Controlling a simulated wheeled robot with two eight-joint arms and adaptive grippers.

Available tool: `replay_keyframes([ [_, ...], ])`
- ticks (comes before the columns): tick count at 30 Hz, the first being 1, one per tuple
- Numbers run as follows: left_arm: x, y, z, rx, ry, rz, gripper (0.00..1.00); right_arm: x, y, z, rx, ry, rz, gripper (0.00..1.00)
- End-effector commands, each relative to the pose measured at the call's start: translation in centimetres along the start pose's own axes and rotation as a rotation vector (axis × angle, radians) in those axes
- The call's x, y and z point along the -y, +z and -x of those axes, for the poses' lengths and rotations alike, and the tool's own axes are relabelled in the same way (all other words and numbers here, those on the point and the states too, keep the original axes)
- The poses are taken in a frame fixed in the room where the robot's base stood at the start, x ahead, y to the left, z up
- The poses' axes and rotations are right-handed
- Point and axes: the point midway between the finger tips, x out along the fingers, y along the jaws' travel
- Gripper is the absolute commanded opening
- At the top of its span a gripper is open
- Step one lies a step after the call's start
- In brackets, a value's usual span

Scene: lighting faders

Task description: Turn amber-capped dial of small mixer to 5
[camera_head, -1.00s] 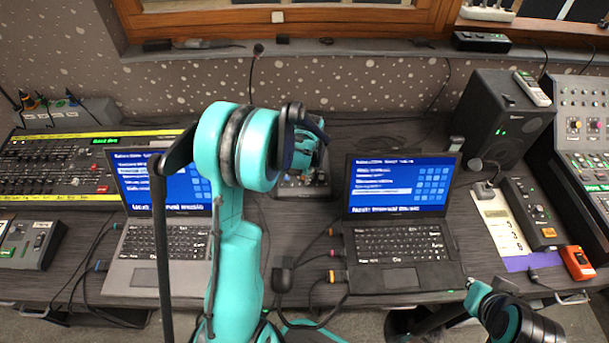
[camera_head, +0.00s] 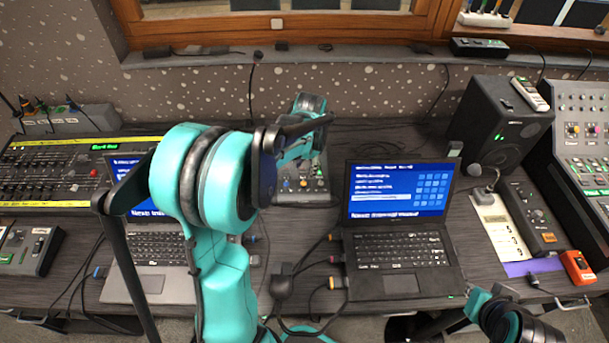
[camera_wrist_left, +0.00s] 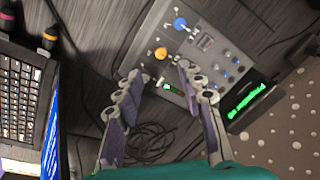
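The small mixer (camera_head: 318,190) is a grey box with dials between the two laptops; my left arm partly covers it in the head view. My left gripper (camera_wrist_left: 160,77) is open. Its two fingers are on either side of the amber dial's line, with the dial just beyond the fingertips; I cannot tell whether they touch the mixer. The setting of the amber dial is too small to read. My right gripper is not in view.
The right laptop (camera_head: 400,250) is near the mixer, with cables and plugs (camera_head: 325,262) at its left side. The left laptop (camera_head: 150,285) is partly behind my left arm. A black speaker (camera_head: 500,125) stands at the right. A green lit display (camera_wrist_left: 243,100) lies behind the mixer.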

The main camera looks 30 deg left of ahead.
Motion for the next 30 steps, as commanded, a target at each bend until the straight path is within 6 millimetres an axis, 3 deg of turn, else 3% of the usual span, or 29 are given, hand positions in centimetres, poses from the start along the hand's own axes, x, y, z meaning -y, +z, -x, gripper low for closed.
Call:
replay_keyframes([
  [3,0.0,0.0,1.7,0.0,0.0,0.0,0.39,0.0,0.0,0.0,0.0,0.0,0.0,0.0],
  [7,0.0,0.0,2.6,0.0,0.0,0.0,0.39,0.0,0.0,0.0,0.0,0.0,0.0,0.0],
  [23,0.0,0.0,2.8,0.0,0.0,0.0,0.39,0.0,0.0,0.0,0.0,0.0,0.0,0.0],
  [26,-0.4,0.2,3.3,-0.01,-0.002,0.004,0.39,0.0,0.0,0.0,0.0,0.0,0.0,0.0],
  [30,-2.7,1.4,5.7,-0.068,-0.013,0.028,0.39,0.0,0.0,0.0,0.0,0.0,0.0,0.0],
])
